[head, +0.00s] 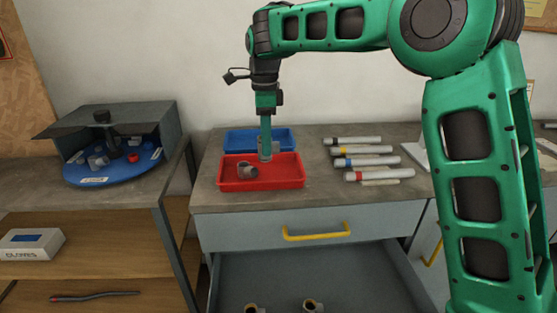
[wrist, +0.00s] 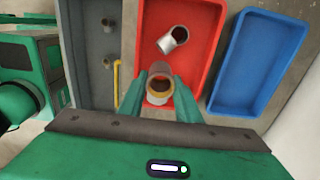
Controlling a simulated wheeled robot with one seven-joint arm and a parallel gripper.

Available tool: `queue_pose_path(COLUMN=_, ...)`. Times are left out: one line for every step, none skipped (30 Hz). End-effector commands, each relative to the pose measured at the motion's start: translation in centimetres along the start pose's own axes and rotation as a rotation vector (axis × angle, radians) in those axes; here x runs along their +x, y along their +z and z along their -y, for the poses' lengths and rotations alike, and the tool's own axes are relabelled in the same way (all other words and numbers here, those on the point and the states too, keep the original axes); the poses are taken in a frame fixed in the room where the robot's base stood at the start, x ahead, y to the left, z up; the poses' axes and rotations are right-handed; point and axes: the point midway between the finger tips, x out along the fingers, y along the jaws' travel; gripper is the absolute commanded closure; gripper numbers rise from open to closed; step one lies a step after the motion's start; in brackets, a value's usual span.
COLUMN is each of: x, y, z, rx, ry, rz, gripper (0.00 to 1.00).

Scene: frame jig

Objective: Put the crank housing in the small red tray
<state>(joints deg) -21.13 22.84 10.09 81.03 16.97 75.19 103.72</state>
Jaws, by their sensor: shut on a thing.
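My gripper (head: 265,138) is shut on a grey tubular part (head: 264,153), which I take to be the crank housing. In the wrist view the part (wrist: 160,78) sits between both fingers, with a brass-coloured ring at its near open end. It is over the small red tray (head: 283,184); whether it touches the tray floor I cannot tell.
A blue tray (head: 240,134) stands directly behind the red one. Several capped tubes (head: 365,161) lie to the right. Below, an open drawer (head: 330,275) holds two similar parts. A blue turntable (head: 115,175) under a grey cover stands on the left bench.

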Motion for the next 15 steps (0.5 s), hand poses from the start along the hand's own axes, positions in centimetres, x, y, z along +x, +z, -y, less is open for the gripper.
queue_pose_path(x=0.7, y=-1.1, z=0.6, rx=0.003, ry=0.002, rz=-0.001, gripper=0.99)
queue_pose_path(x=1.0, y=-1.5, z=0.9, rx=0.004, ry=0.002, rz=-0.001, gripper=0.99)
queue_pose_path(x=1.5, y=-2.1, z=1.3, rx=0.003, ry=0.002, rz=-0.001, gripper=0.99)
queue_pose_path(x=1.8, y=-2.4, z=1.5, rx=0.001, ry=0.002, rz=-0.001, gripper=0.99)
queue_pose_path(x=2.0, y=-2.8, z=1.8, rx=0.001, ry=0.002, rz=-0.001, gripper=0.99)
queue_pose_path(x=2.3, y=-3.2, z=2.1, rx=0.0, ry=0.001, rz=0.0, gripper=0.99)
queue_pose_path(x=2.5, y=-3.5, z=2.3, rx=0.0, ry=0.001, rz=0.0, gripper=0.99)
queue_pose_path(x=2.7, y=-3.8, z=2.4, rx=0.0, ry=0.001, rz=0.0, gripper=0.99)
queue_pose_path(x=2.9, y=-4.0, z=2.6, rx=0.0, ry=0.0, rz=0.0, gripper=0.99)
queue_pose_path(x=3.0, y=-4.2, z=2.7, rx=0.0, ry=-0.001, rz=0.0, gripper=0.99)
queue_pose_path(x=3.1, y=-4.3, z=2.8, rx=-0.001, ry=-0.001, rz=0.0, gripper=0.99)
queue_pose_path(x=3.2, y=-4.4, z=2.9, rx=-0.001, ry=-0.001, rz=0.0, gripper=0.99)
queue_pose_path(x=3.3, y=-4.4, z=2.9, rx=-0.002, ry=-0.001, rz=0.0, gripper=0.99)
queue_pose_path(x=3.5, y=-4.4, z=2.9, rx=-0.003, ry=0.0, rz=0.0, gripper=0.99)
queue_pose_path(x=3.8, y=-4.4, z=2.9, rx=-0.003, ry=0.001, rz=0.0, gripper=0.99)
